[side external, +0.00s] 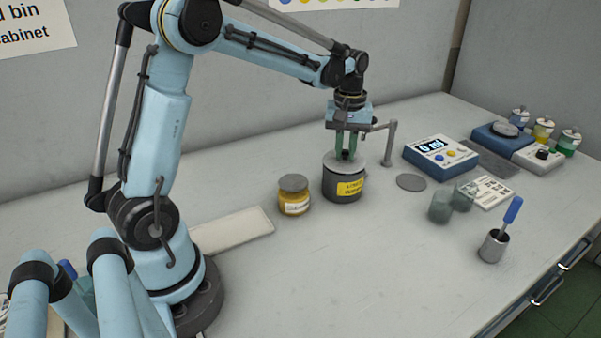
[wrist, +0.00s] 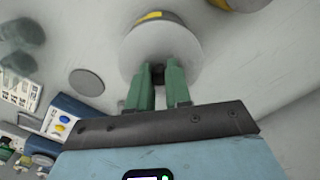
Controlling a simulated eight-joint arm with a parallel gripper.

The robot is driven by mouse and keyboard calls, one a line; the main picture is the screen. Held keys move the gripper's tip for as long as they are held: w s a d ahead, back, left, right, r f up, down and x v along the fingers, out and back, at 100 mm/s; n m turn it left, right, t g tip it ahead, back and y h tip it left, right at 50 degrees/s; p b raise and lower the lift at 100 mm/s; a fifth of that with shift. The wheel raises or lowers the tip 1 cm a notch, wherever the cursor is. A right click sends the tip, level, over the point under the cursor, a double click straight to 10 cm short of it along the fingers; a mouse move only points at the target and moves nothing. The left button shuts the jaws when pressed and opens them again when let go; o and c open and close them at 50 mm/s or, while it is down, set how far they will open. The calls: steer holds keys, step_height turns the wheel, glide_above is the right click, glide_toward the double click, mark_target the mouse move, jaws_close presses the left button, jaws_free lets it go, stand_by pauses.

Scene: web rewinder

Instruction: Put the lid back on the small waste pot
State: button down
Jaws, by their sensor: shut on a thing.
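The small waste pot (side external: 343,190) is a dark grey cylinder with a yellow label, upright on the bench. Its grey round lid (side external: 335,162) lies level at the pot's mouth; it also shows in the wrist view (wrist: 185,45), covering most of the pot (wrist: 163,16). I cannot tell whether a thin gap is left between lid and rim. My gripper (side external: 347,153) points straight down over the pot, its green fingers shut on the lid's small black knob (wrist: 157,73). The pot's inside is hidden.
A yellow jar with a grey cap (side external: 294,196) stands close left of the pot. A grey post with a side arm (side external: 390,143) stands behind right. A flat grey disc (side external: 411,182), a blue meter (side external: 440,155) and glass beakers (side external: 441,207) are to the right.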

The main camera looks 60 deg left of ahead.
stand_by(0.3)
steer(key=shift+c, duration=2.4)
jaws_free()
steer(key=shift+r, duration=0.1)
steer(key=shift+r, duration=3.4)
jaws_close()
steer(key=shift+f, duration=0.15)
steer(key=shift+f, duration=0.7)
